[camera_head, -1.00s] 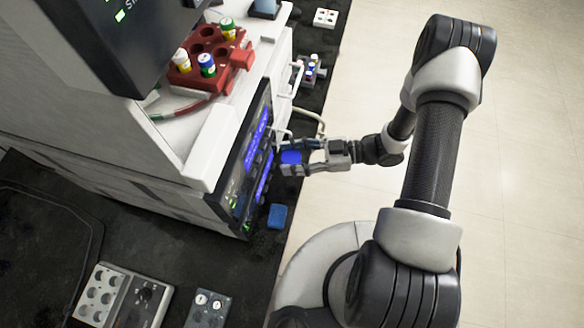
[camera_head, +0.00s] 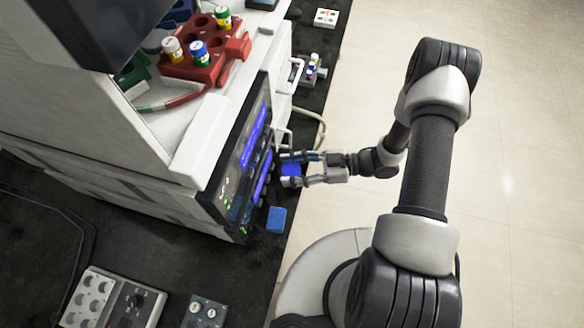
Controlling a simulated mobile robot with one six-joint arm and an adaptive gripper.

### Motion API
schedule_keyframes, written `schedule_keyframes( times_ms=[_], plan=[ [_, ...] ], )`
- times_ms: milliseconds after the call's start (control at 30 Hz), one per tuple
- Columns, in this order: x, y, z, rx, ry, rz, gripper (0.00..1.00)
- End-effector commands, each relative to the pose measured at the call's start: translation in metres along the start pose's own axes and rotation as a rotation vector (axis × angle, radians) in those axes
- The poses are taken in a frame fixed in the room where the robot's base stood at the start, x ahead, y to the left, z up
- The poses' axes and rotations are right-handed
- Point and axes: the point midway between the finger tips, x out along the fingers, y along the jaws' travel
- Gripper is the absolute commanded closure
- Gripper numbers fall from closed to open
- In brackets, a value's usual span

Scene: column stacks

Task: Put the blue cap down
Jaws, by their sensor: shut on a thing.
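My gripper (camera_head: 286,169) is shut on the blue cap (camera_head: 292,169), which shows as a bright blue patch between the two fingers. The fingers partly cover the cap. My gripper is just right of the dark front panel, over the black bench strip. I cannot tell whether the cap touches the surface below.
A blue block (camera_head: 276,220) lies on the black bench (camera_head: 262,250) below my gripper in the picture. The instrument's lit panel (camera_head: 250,150) is close on the left. A red rack (camera_head: 222,68) with several vials stands on top. A small vial holder (camera_head: 312,70) is further back.

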Motion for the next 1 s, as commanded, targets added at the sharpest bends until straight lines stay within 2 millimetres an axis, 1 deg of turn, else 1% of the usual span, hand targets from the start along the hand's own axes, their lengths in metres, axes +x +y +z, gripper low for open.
schedule_keyframes(
  times_ms=[200, 300, 333, 467, 767, 867, 933, 1000],
  plan=[
    [0.001, 0.000, 0.008, 0.000, 0.000, 0.000, 0.66],
    [0.001, 0.000, 0.008, 0.000, 0.000, 0.000, 0.66],
    [0.001, 0.000, 0.008, 0.000, -0.001, 0.000, 0.54],
    [0.001, 0.000, 0.007, 0.000, -0.001, 0.000, 0.46],
    [0.001, 0.000, 0.007, 0.000, 0.000, 0.000, 0.46],
    [0.000, 0.000, 0.000, -0.001, 0.000, 0.000, 0.46],
    [-0.001, 0.000, -0.009, -0.001, 0.000, 0.000, 0.46],
    [-0.016, 0.002, -0.007, -0.001, 0.000, 0.007, 0.46]
  ],
)
